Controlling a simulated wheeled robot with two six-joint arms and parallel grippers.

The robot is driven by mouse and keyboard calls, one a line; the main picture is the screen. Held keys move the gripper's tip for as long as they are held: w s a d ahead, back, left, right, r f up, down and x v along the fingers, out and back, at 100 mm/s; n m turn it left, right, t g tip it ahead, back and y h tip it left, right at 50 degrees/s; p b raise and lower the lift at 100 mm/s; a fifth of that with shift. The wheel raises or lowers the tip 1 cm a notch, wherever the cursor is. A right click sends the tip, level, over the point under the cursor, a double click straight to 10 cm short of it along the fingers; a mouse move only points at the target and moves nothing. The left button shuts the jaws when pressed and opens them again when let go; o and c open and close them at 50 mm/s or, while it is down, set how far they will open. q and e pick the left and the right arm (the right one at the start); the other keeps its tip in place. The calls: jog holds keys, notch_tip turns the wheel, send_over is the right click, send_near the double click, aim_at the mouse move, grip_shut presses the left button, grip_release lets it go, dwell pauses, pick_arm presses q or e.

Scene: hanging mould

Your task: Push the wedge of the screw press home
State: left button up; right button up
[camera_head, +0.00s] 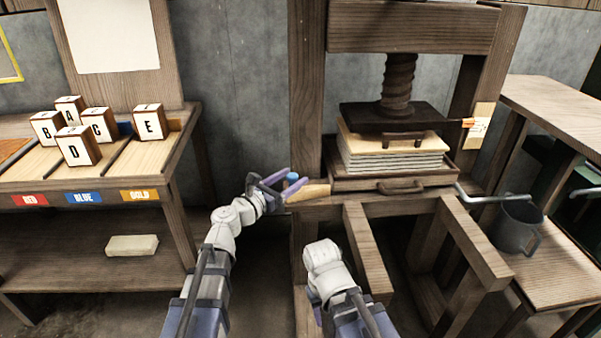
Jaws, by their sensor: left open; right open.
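The wooden screw press (397,85) stands right of centre, its dark platen on a stack of pale sheets (395,155). A tan wooden piece, apparently the wedge (312,191), sticks out at the left post beside the press bed; its inner end is hidden.
A bench (150,165) at left holds several lettered blocks (79,146); a pale block (132,245) lies on its lower shelf. A metal bar (492,198) projects near the press. Wooden legs stand in front of it.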

pick_arm(q)
jog(key=shift+x, duration=1.95)
grip_shut()
